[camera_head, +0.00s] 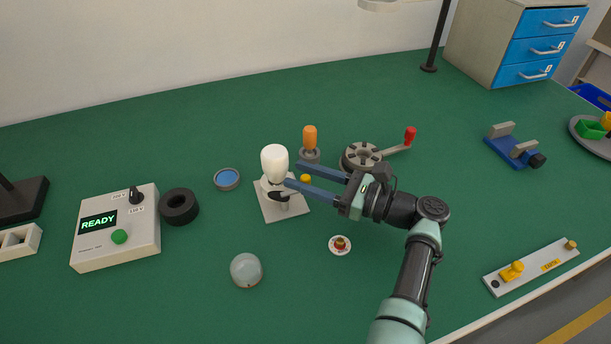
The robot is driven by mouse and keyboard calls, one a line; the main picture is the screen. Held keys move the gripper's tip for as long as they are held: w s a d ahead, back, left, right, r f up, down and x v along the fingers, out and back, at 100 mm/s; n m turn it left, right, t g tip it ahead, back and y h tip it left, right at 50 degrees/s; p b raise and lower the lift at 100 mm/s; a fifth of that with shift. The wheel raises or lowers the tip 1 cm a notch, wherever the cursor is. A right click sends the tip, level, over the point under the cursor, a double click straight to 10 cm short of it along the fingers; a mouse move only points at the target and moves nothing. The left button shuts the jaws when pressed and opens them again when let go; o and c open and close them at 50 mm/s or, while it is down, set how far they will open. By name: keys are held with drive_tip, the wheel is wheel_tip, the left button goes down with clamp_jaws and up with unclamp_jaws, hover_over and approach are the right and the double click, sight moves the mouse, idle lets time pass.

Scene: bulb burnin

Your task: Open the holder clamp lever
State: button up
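The bulb holder has a pale square base (272,213) near the middle of the green table. A white bulb (274,158) stands upright in it. A small black part (275,195) shows low on the holder; I cannot tell whether it is the clamp lever. A small yellow-orange knob (306,178) shows between my fingers; I cannot tell whether it belongs to the lever. My gripper (292,174) is open, its two blue fingers reaching in from the right. The lower fingertip overlaps the holder's right side in the picture; contact cannot be told. The fingers hide part of the holder.
An orange-handled tool (310,140) and a dark round fixture (352,160) with a red-knobbed crank (410,136) stand behind my gripper. A control box reading READY (135,240), a black ring (179,207) and a blue-topped disc (227,179) lie left. A glassy dome (246,270) sits in front.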

drive_tip(key=shift+d, duration=0.1)
drive_tip(key=v, duration=1.2)
drive_tip(key=shift+s+d+b, duration=0.25)
drive_tip(key=shift+d+b, duration=0.05)
drive_tip(key=shift+d, duration=0.05)
